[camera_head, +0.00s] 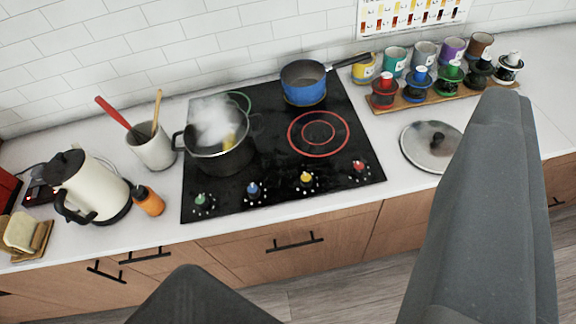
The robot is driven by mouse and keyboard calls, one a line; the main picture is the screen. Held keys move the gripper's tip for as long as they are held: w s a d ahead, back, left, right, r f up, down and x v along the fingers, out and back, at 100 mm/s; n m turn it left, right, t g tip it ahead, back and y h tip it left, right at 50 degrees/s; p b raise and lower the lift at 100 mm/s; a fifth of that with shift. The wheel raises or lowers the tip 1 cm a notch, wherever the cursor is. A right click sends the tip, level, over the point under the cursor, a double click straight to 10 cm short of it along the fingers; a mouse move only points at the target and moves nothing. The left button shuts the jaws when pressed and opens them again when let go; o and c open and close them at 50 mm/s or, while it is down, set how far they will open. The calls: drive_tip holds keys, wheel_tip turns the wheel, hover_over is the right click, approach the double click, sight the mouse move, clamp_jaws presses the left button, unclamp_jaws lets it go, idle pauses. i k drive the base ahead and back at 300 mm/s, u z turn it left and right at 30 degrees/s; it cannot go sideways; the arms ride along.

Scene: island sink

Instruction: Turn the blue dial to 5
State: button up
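The blue dial (253,189) stands on the front strip of the black cooktop (275,150), between a green dial (200,201) on its left and a yellow dial (306,178) on its right. Small marks surround it, too small to read, so its setting cannot be told. My gripper (345,182) shows as two dark grey fingers, one at the bottom and one large at the right. They are wide apart with nothing between them. Neither finger overlaps the blue dial in the picture.
A steaming black pot (220,150) stands behind the dial, and a blue saucepan (304,83) at the back. A red dial (359,167) is at the right. An orange bottle (148,201) and white kettle (92,190) stand left. The counter edge before the dials is clear.

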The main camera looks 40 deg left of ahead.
sight(253, 191)
drive_tip(key=u, duration=0.2)
drive_tip(key=i, duration=0.9)
drive_tip(key=u, duration=0.65)
